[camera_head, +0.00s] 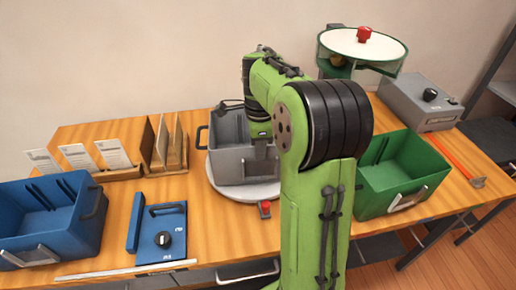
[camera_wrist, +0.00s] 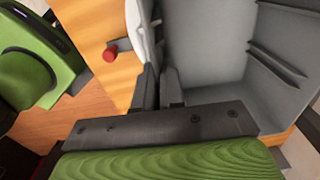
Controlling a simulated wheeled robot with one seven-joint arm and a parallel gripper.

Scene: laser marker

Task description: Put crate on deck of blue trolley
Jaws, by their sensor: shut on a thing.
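A grey crate (camera_head: 228,170) stands on a round white turntable (camera_head: 238,190) in the middle of the wooden table. My gripper (camera_wrist: 160,88) is shut on the crate's wall, and the grey inside of the crate (camera_wrist: 205,50) fills much of the wrist view. In the head view my green arm hides part of the crate's right side, and the fingertips are hard to make out. The crate looks level; I cannot tell whether it is clear of the turntable. No blue trolley can be made out in either view.
A green crate (camera_head: 402,172) stands right of my arm. Card and wooden holders (camera_head: 165,150) sit behind. A green-rimmed round device (camera_head: 362,48) and grey box (camera_head: 420,103) stand back right.

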